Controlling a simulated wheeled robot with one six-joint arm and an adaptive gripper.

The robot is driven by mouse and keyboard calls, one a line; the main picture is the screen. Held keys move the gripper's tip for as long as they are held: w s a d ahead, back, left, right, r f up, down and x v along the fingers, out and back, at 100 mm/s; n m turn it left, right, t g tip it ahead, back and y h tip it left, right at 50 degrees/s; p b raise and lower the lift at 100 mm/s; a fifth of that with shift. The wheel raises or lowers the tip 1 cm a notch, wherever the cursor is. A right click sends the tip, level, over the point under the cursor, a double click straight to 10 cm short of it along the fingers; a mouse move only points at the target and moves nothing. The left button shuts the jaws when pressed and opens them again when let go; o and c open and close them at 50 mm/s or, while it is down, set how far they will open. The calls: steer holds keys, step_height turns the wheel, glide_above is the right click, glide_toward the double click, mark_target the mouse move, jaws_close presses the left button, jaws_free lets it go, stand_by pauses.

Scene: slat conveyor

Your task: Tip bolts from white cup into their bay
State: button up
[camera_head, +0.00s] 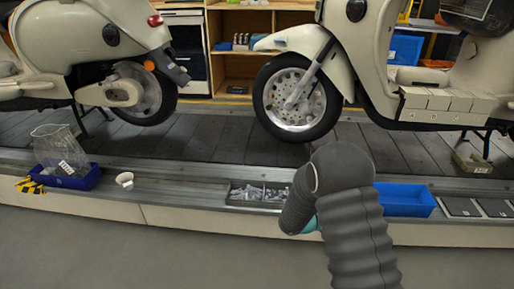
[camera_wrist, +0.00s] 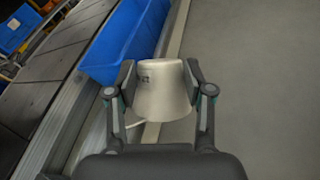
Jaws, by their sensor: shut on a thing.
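In the wrist view my gripper (camera_wrist: 160,78) is shut on a whitish cup (camera_wrist: 163,102) with a small dark marking, one finger on each side. The cup's inside does not show, so I cannot tell what it holds. In the head view my arm hides the held cup. A divided tray (camera_head: 232,203) on the ledge holds grey metal pieces that look like bolts, just left of my arm. My arm hides its right end. Another small white cup (camera_head: 125,180) sits farther left on the ledge.
A blue bin (camera_head: 405,198) stands right of my arm; a blue bin (camera_wrist: 125,45) also shows beside the held cup. Dark flat trays (camera_head: 460,207) lie farther right. A dark blue tray (camera_head: 75,180) with a clear bag is far left. Scooters stand on the slats behind. Floor in front is clear.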

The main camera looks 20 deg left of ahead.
steer(key=w+a+r+m+g+y, duration=0.1)
steer(key=w+a+r+m+y, duration=0.15)
steer(key=a+m, duration=0.4)
steer(key=w+a+r+m+g+y, duration=0.1)
steer(key=a+r+m+y, duration=0.1)
steer(key=a+m+y, duration=0.35)
steer(key=w+a+r+m+g+y, duration=0.1)
steer(key=w+a+r+m, duration=0.1)
steer(key=a+m, duration=0.5)
steer(key=a+r+m+t+h, duration=0.1)
steer(key=a+r+m, duration=0.2)
steer(key=a, duration=0.3)
steer(key=s+a+r+m+t+h, duration=0.1)
steer(key=a+r+m+t, duration=0.1)
steer(key=a, duration=0.4)
steer(key=a+r+m+t+h+b, duration=0.1)
steer(key=a+r+m+h, duration=0.1)
steer(key=a+r+m, duration=0.2)
steer(key=shift+s+a+r+t, duration=0.25)
steer(key=shift+a+r, duration=0.25)
steer(key=shift+a, duration=0.75)
steer(key=shift+w+a+m, duration=0.15)
steer(key=shift+w+m, duration=0.05)
steer(key=shift+m, duration=0.1)
